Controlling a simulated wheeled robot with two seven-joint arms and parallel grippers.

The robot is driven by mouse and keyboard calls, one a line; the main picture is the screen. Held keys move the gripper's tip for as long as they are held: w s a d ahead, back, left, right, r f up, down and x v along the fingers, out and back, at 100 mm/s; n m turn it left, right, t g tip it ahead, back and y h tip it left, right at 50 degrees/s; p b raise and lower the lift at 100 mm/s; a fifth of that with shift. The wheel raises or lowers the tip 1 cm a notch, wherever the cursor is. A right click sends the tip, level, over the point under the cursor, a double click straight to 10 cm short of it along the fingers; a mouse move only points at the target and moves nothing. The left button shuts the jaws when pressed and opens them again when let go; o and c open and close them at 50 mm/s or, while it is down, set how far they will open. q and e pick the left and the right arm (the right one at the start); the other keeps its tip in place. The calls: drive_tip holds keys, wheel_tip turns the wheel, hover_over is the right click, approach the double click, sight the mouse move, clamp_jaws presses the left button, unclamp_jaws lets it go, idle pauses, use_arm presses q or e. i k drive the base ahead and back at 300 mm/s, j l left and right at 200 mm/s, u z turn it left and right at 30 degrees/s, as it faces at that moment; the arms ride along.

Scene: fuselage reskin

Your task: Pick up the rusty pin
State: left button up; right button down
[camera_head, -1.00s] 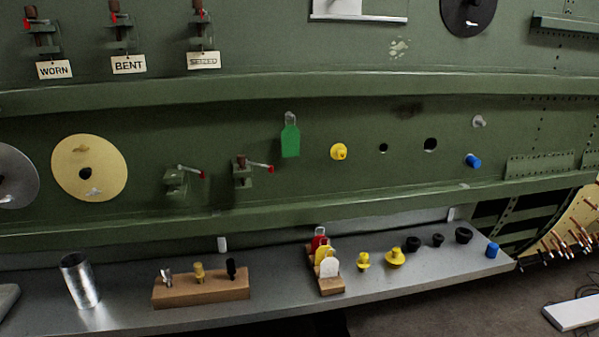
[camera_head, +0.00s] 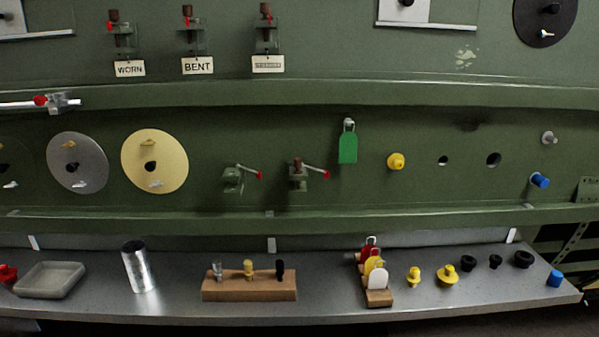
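No pin clearly reads as rusty at this size. A wooden block (camera_head: 249,289) on the metal shelf holds three small upright pins: a silver pin (camera_head: 217,270), a brass-yellow pin (camera_head: 249,268) and a black pin (camera_head: 280,269). On the upper green panel, three fixtures with brownish tops stand above tags: the WORN fixture (camera_head: 120,36), the BENT fixture (camera_head: 189,33) and a third fixture (camera_head: 265,31) whose tag is blurred. Neither of my grippers is visible.
The metal shelf (camera_head: 330,300) also holds a grey tray (camera_head: 50,280), a silver cylinder (camera_head: 139,267), a tag rack (camera_head: 379,298), yellow plugs, black caps and a blue cap (camera_head: 555,279). Toggle clamps (camera_head: 234,179) project from the panel. A silver bar (camera_head: 40,102) shows at far left.

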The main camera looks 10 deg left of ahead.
sight(298, 161)
drive_tip(key=i+l+u, duration=0.1)
drive_tip(key=l, duration=0.35)
drive_tip(key=i+l+u, duration=0.15)
drive_tip(key=l, duration=0.35)
drive_tip(key=i+l+u, duration=0.1)
drive_tip(key=l, duration=0.4)
drive_tip(key=i+l+u, duration=0.15)
drive_tip(key=l, duration=0.35)
